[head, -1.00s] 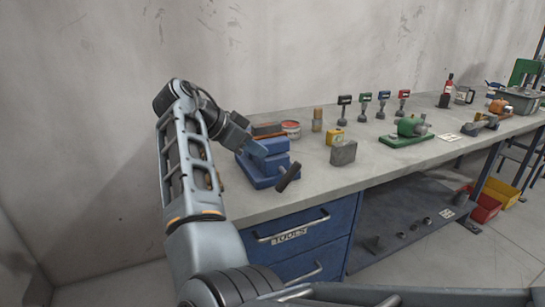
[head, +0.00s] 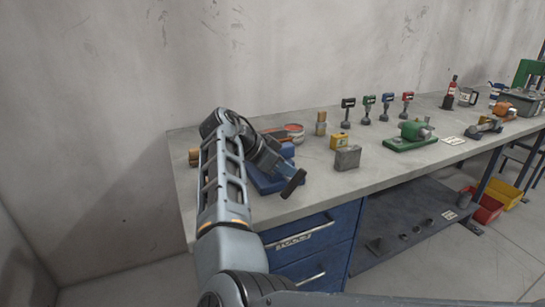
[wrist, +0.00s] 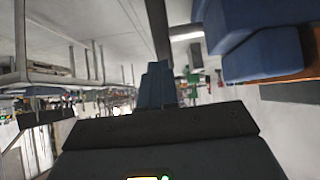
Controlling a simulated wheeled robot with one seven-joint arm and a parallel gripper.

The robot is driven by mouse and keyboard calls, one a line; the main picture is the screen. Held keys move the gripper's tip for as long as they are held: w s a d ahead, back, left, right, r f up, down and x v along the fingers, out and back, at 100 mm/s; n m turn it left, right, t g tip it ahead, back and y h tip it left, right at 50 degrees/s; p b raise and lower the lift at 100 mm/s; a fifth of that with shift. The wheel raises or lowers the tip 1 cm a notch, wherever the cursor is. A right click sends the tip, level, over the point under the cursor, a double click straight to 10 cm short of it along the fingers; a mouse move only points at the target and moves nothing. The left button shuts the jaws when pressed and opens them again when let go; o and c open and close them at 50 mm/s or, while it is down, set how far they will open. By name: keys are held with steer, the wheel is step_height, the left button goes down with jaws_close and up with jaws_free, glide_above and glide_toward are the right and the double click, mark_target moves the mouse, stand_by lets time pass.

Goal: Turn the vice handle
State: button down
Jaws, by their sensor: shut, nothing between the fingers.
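The blue vice (head: 262,183) stands on the near left part of the workbench, partly hidden behind my arm. Its dark bar handle (head: 294,183) sits tilted at the vice's front, near the bench edge. In the wrist view the blue vice body (wrist: 262,55) fills the upper right, and the dark handle (wrist: 158,28) shows at the top beside a short silver rod. My gripper (head: 283,168) is over the vice close to the handle. Its blue fingers (wrist: 157,84) are together and empty, with tips just by the handle's end; I cannot tell whether they touch.
A grey block (head: 347,158), a yellow block (head: 339,142) and a red-and-white tin (head: 295,132) stand right of and behind the vice. A green machine (head: 411,136) is farther right. Blue drawers (head: 304,236) lie below the bench's front edge. The wall is behind.

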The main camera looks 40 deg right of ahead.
steer(key=shift+x, duration=1)
